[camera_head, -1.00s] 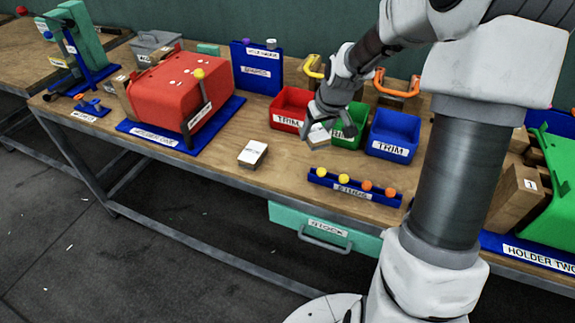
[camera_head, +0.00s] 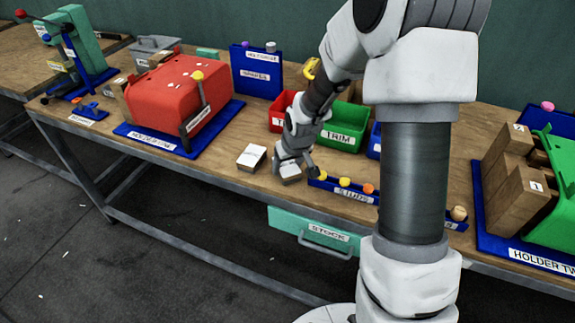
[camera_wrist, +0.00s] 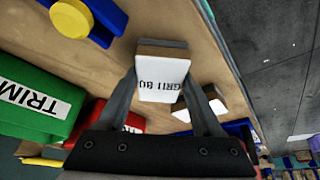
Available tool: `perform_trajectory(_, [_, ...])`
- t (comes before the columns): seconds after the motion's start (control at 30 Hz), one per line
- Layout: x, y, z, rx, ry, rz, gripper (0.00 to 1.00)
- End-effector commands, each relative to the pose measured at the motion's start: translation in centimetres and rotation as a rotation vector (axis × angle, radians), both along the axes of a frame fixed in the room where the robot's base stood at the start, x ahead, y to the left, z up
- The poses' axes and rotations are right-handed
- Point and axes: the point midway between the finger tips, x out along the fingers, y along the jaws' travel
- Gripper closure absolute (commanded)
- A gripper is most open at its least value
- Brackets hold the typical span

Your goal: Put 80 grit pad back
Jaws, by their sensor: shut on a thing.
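My gripper (camera_head: 291,172) is shut on a small white-topped pad (camera_head: 290,179), low over the table or near its surface, left of the studs rail. In the wrist view the held pad (camera_wrist: 163,78) sits between both fingers (camera_wrist: 160,84), its white face printed with "GRIT" and what looks like 80, and a brown edge along one side. A second white-topped pad (camera_head: 252,157) lies on the table just left of my gripper, and shows behind the right finger in the wrist view (camera_wrist: 208,104). I cannot tell whether the held pad touches the table.
The blue studs rail (camera_head: 325,183) is just right of my gripper. The green TRIM bin (camera_head: 344,136) and red bin (camera_head: 279,112) stand behind; my arm partly hides the blue bin. A red block on a blue base (camera_head: 178,92) stands left. Bare wood lies in front left.

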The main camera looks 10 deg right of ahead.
Motion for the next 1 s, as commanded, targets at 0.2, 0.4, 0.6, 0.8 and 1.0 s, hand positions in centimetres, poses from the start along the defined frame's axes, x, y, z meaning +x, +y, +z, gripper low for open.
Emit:
perform_trajectory(0.2, [0.0,0.0,-0.1,0.000,-0.001,0.000,0.95])
perform_trajectory(0.4, [0.0,0.0,-0.2,0.000,0.000,0.000,0.09])
perform_trajectory(0.6, [0.0,0.0,-0.2,0.000,0.000,0.000,0.03])
perform_trajectory(0.8, [0.0,0.0,0.2,0.000,0.000,0.001,0.03])
perform_trajectory(1.0, [-0.9,-0.2,2.7,-0.001,-0.004,-0.002,0.03])
